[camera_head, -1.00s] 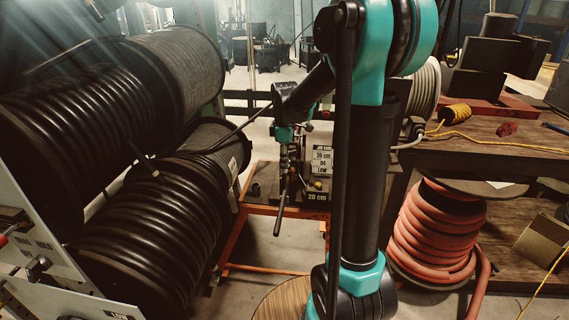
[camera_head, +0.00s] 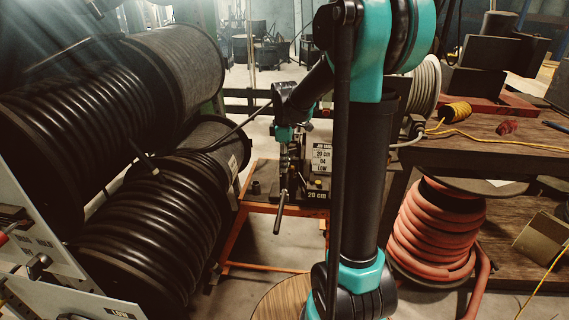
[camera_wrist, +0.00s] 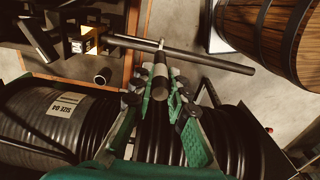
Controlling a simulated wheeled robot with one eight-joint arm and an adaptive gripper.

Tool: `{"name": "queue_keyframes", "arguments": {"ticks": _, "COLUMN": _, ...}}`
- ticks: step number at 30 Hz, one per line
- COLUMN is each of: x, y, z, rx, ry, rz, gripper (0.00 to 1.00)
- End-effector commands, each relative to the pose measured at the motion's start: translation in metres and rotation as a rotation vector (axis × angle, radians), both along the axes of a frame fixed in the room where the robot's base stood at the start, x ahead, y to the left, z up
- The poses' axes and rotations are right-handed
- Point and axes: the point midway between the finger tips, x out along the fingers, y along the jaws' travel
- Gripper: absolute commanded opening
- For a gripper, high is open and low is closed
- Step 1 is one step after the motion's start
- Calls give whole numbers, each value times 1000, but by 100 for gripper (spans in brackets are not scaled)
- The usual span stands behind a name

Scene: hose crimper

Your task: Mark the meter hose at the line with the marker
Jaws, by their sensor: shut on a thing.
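My gripper (camera_wrist: 158,84) is shut on a short dark cylinder with a pale tip, which I take to be the marker (camera_wrist: 160,78). The marker points away from the wrist camera, and its tip overlaps a long thin black hose-like rod (camera_wrist: 222,63), which I take to be the meter hose. I cannot tell whether they touch. No line shows on the rod. In the head view, my gripper (camera_head: 284,134) is small and partly hidden beside the meter stand (camera_head: 319,180), signed "20 cm". The rod (camera_head: 279,216) shows just below it.
Black hose reels (camera_head: 150,232) fill the left. An orange-framed cart (camera_head: 236,238) carries the stand. A wooden barrel or spool (camera_head: 280,300) stands at the near bottom. A red hose reel (camera_head: 433,235) and a cluttered bench (camera_head: 500,155) are on the right. Some bare floor shows between.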

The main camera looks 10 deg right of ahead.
Motion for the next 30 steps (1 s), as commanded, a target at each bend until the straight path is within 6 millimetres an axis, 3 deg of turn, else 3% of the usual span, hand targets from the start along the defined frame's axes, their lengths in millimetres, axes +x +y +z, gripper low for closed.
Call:
{"name": "queue_keyframes", "arguments": {"ticks": 17, "x": 0, "y": 0, "z": 0, "rx": 0, "ry": 0, "rz": 0, "gripper": 0}}
{"name": "queue_keyframes", "arguments": {"ticks": 30, "x": 0, "y": 0, "z": 31, "rx": 0, "ry": 0, "rz": 0, "gripper": 0}}
